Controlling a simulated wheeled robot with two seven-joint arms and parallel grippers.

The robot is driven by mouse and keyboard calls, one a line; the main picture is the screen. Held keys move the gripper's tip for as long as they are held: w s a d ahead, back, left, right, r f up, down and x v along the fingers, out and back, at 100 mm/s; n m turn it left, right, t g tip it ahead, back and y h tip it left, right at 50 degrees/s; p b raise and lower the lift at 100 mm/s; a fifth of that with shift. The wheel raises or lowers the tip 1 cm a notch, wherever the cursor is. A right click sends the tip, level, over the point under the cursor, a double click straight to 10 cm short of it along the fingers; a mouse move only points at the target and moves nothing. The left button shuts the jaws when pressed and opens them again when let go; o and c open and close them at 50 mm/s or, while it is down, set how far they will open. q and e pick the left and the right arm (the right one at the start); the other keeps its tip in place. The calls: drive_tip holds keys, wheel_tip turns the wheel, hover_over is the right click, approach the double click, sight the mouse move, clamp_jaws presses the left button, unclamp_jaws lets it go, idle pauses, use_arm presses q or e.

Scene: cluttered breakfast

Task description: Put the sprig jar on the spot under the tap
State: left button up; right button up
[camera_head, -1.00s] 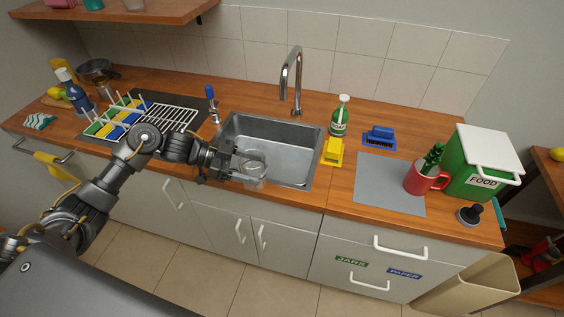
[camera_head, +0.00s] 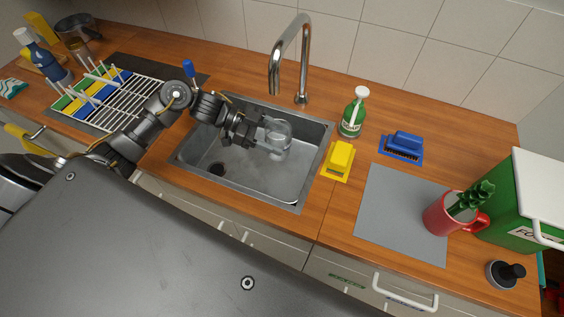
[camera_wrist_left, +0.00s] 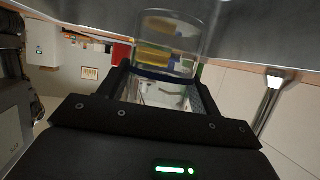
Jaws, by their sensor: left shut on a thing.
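A clear glass jar (camera_head: 277,143) is held over the sink basin, toward its back. No sprig shows inside it. My left gripper (camera_head: 257,136) is shut on the jar's side. The left wrist view also shows the jar (camera_wrist_left: 172,42) between the fingers, see-through and tinted by what lies behind it. The chrome tap (camera_head: 304,60) stands behind the sink, its spout end close above and behind the jar in the head view. The spot under the tap lies in the sink (camera_head: 250,178); I cannot make out a mark there. My right gripper is out of view.
A dish rack (camera_head: 125,105) stands left of the sink. A red mug (camera_head: 445,215) with a green plant stands by the grey mat (camera_head: 395,205), near a green bin (camera_head: 515,200).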

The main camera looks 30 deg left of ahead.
use_arm(q)
drive_tip(key=shift+s+f, duration=0.15)
wheel_tip(320, 180, down, 3)
drive_tip(key=shift+a, duration=0.1)
wheel_tip(320, 180, down, 2)
drive_tip(key=shift+f, duration=0.6)
wheel_tip(320, 180, down, 3)
drive_tip(key=shift+r, duration=0.2)
drive_tip(key=shift+f, duration=0.35)
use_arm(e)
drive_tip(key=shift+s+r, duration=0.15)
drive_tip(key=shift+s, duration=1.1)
use_arm(q)
drive_tip(key=shift+f, duration=0.1)
